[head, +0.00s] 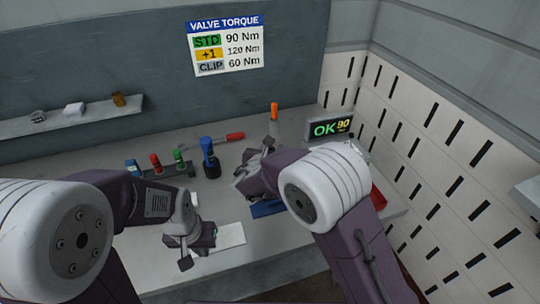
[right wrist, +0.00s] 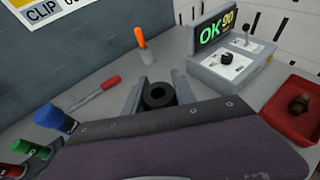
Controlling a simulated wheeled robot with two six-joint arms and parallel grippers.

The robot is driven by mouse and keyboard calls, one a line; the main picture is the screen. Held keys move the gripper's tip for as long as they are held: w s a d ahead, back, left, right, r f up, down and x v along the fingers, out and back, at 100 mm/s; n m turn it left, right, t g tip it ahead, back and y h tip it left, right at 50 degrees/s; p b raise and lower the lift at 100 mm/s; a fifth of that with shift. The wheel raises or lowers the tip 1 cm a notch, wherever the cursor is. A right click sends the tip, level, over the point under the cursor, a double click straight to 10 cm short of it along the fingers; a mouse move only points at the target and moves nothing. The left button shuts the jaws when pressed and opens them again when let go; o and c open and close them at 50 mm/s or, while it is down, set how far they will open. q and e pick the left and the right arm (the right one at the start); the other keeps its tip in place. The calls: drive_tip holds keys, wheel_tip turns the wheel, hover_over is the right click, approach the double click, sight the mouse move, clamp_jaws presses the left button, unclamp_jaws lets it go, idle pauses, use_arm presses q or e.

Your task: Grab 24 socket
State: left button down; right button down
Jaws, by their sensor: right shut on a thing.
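The socket rack (head: 182,172) on the bench holds a blue (head: 131,167), a red (head: 155,162) and a green (head: 179,157) piece. Their markings are too small to read, so I cannot tell which is 24. My right gripper (right wrist: 158,92) is shut on a black hollow cylinder (right wrist: 159,94), which looks like a socket with its open end up. In the head view my right gripper (head: 256,165) is over the bench, right of the blue-topped tool (head: 209,158). My left gripper (head: 198,246) is low near the bench front; its jaws are unclear.
A red-handled tool (head: 225,138) lies behind the blue-topped tool. An orange-handled tool (head: 274,111) stands at the back. A display (head: 329,127) reads OK 90. A red tray (right wrist: 294,107) with a brownish part is at the right. A white sheet (head: 230,236) lies in front.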

drive_tip(key=shift+r, duration=0.1)
